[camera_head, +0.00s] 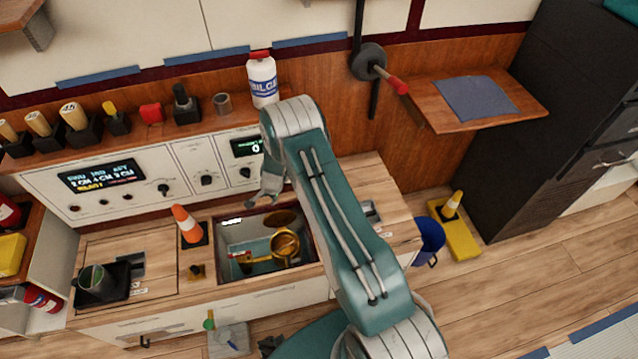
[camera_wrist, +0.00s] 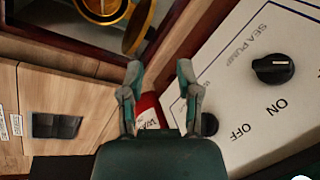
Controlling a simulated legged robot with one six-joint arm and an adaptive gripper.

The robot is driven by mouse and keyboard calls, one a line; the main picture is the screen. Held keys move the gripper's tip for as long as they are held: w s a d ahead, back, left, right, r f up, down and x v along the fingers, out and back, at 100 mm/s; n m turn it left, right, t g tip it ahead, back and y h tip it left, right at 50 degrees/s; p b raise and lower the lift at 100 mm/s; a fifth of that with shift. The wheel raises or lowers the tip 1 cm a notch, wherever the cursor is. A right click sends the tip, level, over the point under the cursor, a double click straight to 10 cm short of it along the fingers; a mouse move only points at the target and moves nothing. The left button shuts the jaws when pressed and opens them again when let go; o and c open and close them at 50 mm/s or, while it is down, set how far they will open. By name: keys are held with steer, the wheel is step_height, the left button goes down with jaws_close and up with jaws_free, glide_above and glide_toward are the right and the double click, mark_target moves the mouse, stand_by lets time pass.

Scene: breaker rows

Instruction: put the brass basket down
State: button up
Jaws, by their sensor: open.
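The brass basket (camera_head: 285,243) sits in the recessed well in the counter, its round rim up and a handle reaching left. Part of a brass round thing, likely the basket, shows at the top edge of the wrist view (camera_wrist: 103,8). My gripper (camera_head: 262,196) is above the back of the well, near the panel, clear of the basket. In the wrist view my gripper (camera_wrist: 160,72) has its two fingers spread with nothing held between them.
A second brown-gold round piece (camera_head: 280,218) lies at the well's back. An orange cone (camera_head: 187,226) stands left of the well (camera_head: 222,235). The white control panel (camera_head: 205,165) rises behind. A mug (camera_head: 95,282) stands at the counter's left. A red-and-white object (camera_wrist: 148,108) shows below the fingers.

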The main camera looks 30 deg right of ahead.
steer(key=s+a+r+n+t, duration=0.1)
steer(key=s+r+n, duration=0.25)
steer(key=r, duration=1.45)
steer(key=s+a+r+n, duration=0.1)
steer(key=s+r+n, duration=0.3)
steer(key=r, duration=1.4)
steer(key=s+d+r+n, duration=0.1)
steer(key=s+r, duration=0.3)
steer(key=s, duration=0.5)
steer(key=s+d+r+n+t+h, duration=0.1)
steer(key=s+r, duration=0.3)
steer(key=s, duration=0.5)
steer(key=s+d+r+n, duration=0.1)
steer(key=s+r+n, duration=0.2)
steer(key=s, duration=0.7)
steer(key=shift+r, duration=0.7)
